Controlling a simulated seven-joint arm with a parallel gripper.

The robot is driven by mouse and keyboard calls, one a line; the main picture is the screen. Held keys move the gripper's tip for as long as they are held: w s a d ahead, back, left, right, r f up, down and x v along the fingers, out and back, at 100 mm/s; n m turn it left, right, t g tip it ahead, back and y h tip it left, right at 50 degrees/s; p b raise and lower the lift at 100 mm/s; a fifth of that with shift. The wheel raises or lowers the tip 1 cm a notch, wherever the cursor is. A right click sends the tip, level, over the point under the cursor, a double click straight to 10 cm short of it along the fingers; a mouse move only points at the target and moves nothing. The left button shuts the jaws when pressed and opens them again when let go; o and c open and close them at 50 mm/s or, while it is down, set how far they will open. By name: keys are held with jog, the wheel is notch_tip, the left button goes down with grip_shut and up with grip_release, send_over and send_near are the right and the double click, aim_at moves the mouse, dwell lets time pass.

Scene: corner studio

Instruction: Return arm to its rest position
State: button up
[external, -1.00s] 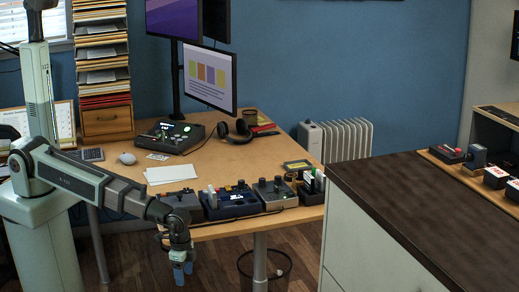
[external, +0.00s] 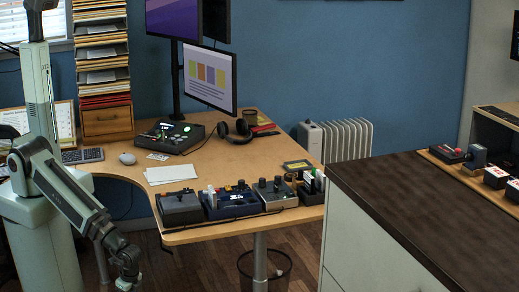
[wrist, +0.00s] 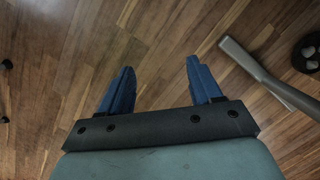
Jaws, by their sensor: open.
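My gripper (wrist: 160,86) shows in the wrist view with its two blue fingers apart and nothing between them. It points down over the wooden floor (wrist: 150,40). In the external view my arm hangs low in front of the desk, beside my pale column, and the wrist end is near the bottom edge.
The wooden desk (external: 235,160) holds several control boxes along its front edge, including a dark blue one (external: 232,202). A desk leg (wrist: 268,75) and a waste bin (wrist: 308,52) stand right of my gripper. A dark-topped counter (external: 410,205) stands at right.

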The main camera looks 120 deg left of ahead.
jog(key=s+f+g, duration=0.2)
jog(key=s+f, duration=0.3)
jog(key=s, duration=0.4)
jog(key=s+f+g, duration=0.2)
jog(key=s+f, duration=0.3)
jog(key=s, duration=0.5)
jog(key=shift+s, duration=0.3)
jog(key=shift+c, duration=0.2)
dwell(1.4)
